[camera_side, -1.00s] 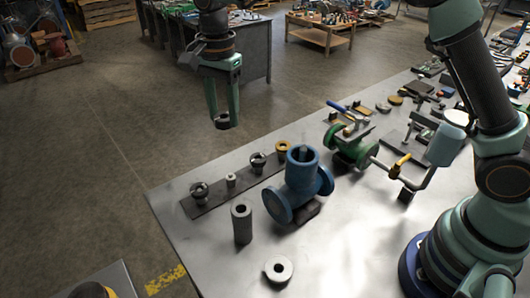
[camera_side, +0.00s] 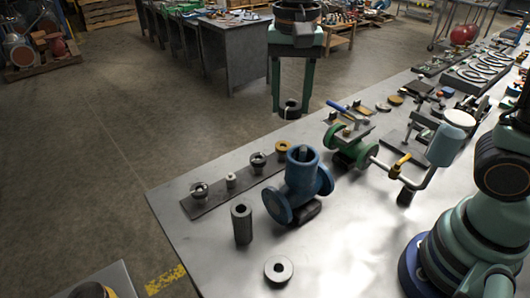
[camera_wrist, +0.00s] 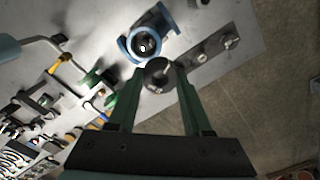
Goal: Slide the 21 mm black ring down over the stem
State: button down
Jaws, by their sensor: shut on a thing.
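My gripper (camera_side: 291,107) is shut on the black ring (camera_side: 291,113), held low between the fingertips. In the wrist view, the ring (camera_wrist: 152,80) lies flat across the tips of my gripper (camera_wrist: 159,70), with its hole facing the camera. The blue valve body (camera_side: 300,180) stands on the metal table, its grey stem (camera_side: 302,153) showing in the open top. In the wrist view, the valve body (camera_wrist: 160,22) and stem (camera_wrist: 144,46) appear just beyond the ring, slightly left. The ring is apart from the stem; its exact height above it cannot be told.
A dark strip (camera_side: 215,203) left of the valve carries several small rings and fittings. A grey cylinder (camera_side: 241,225) and a flat washer (camera_side: 278,269) stand nearer the front. A green valve (camera_side: 352,152) with a lever is to the right.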

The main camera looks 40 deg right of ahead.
jog(key=shift+s+d+f+n, duration=0.25)
jog(key=shift+s+d, duration=0.15)
jog(key=shift+s, duration=0.35)
jog(key=shift+s+d+f+n, duration=0.15)
jog(key=shift+s+d+n, duration=0.15)
jog(key=shift+s, duration=0.45)
jog(key=shift+f, duration=2.35)
jog(key=shift+f, duration=1.35)
grip_release()
jog(key=shift+r, duration=3.55)
